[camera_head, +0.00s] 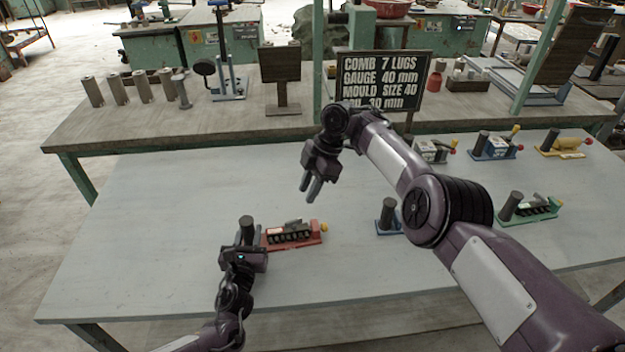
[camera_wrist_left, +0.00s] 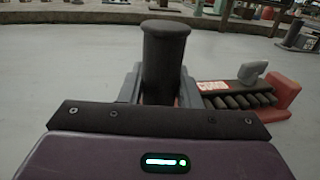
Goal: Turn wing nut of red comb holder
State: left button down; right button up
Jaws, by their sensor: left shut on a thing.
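The red comb holder (camera_head: 292,235) lies on the pale table, left of the middle in the head view. It carries a row of dark lugs and a grey wing-shaped piece on top, with a yellow knob at its right end. The grey wing nut (camera_wrist_left: 251,73) shows at the right in the left wrist view. My left gripper (camera_head: 247,243) is shut on the dark upright handle (camera_wrist_left: 165,60) at the holder's left end. My right gripper (camera_head: 312,188) is above the table, behind and slightly right of the red holder, fingers pointing down with a narrow gap between them.
A blue holder (camera_head: 388,222) is partly hidden behind my right arm. A green holder (camera_head: 530,210) stands at the right, and several others stand along the back right. A sign (camera_head: 384,80) stands on the wooden bench behind. The table's left part is clear.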

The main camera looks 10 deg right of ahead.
jog(key=shift+v, duration=1.25)
